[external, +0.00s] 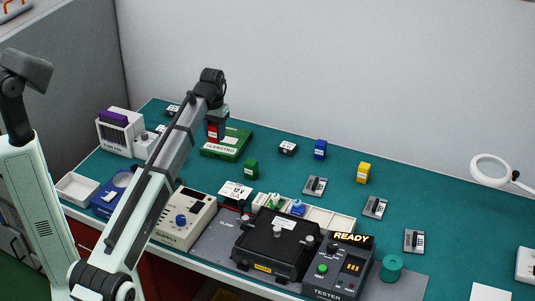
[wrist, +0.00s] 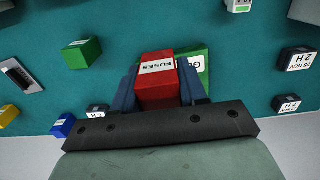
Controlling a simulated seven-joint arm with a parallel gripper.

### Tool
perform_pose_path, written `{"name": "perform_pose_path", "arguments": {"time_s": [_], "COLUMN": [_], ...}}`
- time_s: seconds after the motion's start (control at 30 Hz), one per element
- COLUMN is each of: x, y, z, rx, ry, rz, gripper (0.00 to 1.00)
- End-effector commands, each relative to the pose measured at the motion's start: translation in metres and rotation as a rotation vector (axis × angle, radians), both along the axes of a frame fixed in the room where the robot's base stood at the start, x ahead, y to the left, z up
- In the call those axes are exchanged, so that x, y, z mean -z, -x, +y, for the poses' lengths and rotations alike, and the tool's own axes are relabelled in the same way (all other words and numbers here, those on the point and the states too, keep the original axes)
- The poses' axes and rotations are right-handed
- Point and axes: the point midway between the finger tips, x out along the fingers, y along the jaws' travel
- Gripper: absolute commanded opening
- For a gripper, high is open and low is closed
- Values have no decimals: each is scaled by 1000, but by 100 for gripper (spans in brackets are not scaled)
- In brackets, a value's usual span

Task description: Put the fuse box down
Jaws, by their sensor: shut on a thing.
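The fuse box (wrist: 157,88) is a red box with a white label reading FUSES. In the wrist view it sits between the two blue fingers of my gripper (wrist: 158,82), which is shut on it. In the external view my gripper (external: 217,124) holds the red fuse box (external: 212,132) at the back left of the bench, over or just in front of a green case (external: 228,147). The green case (wrist: 198,62) shows partly behind the box in the wrist view. I cannot tell whether the fuse box touches anything beneath it.
A green block (external: 251,169), blue block (external: 320,149) and yellow block (external: 363,172) stand on the teal bench (external: 420,205). A black tester (external: 338,268) reading READY is at the front. A white-and-purple device (external: 120,130) stands left. Bare bench lies between the blocks.

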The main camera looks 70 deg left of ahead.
Motion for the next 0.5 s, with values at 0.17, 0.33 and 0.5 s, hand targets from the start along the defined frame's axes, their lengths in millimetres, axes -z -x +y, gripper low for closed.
{"name": "perform_pose_path", "arguments": {"time_s": [0.17,0.33,0.5], "x": [-13,-21,-25], "y": [-53,-83,-94], "z": [57,91,103], "rx": [7,15,22], "ry": [1,-4,-13], "rz": [1,-4,-11], "gripper": [12,12,12]}}
